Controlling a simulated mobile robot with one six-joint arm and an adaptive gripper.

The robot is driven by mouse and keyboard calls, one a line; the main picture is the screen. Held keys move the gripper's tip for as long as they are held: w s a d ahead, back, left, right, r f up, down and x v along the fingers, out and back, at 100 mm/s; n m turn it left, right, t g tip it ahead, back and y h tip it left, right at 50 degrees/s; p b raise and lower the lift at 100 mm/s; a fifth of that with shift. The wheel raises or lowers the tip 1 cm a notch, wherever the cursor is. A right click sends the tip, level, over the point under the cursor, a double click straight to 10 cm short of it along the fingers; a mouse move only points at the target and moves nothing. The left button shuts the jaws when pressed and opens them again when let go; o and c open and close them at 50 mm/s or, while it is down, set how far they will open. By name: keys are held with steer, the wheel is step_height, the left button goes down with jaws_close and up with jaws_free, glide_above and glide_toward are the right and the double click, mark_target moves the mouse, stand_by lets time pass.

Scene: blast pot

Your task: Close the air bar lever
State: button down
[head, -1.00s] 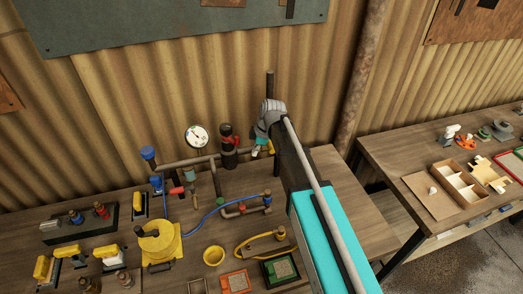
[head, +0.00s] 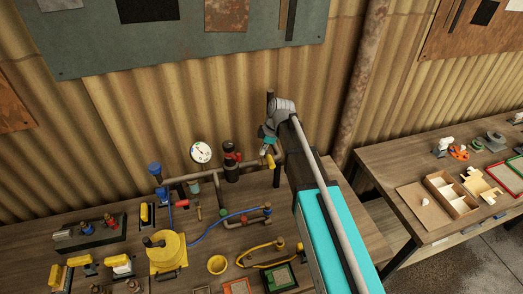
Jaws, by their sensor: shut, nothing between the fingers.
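The air pipework (head: 215,172) runs along the back of the workbench, with a white round gauge (head: 200,152) above it. A small yellow lever (head: 270,162) sits at its right end, beside a vertical pipe. A red lever (head: 232,157) is on the black upright cylinder to its left. No label shows which one is the air bar lever. My gripper (head: 267,143) is small in the head view, just above the yellow lever, pointing down and left. It looks shut and empty. I cannot tell whether it touches the lever. My arm covers the bench to the right.
A yellow pot (head: 167,253), a yellow cup (head: 217,264) and a blue hose (head: 220,222) are on the front of the bench. A corrugated wall (head: 110,130) stands close behind. A second table (head: 400,170) with trays is at the right.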

steer(key=shift+d+r+p, duration=0.2)
steer(key=shift+r+p, duration=0.15)
steer(key=shift+r, duration=0.2)
stand_by(0.4)
steer(key=s+d+f+m+h+b, duration=0.3)
steer(key=s+d+f+m+b, duration=1.4)
steer(key=d+f+m, duration=0.1)
steer(key=shift+d+m+h, duration=0.15)
steer(key=shift+m+h, duration=0.15)
steer(key=shift+m, duration=0.2)
stand_by(1.4)
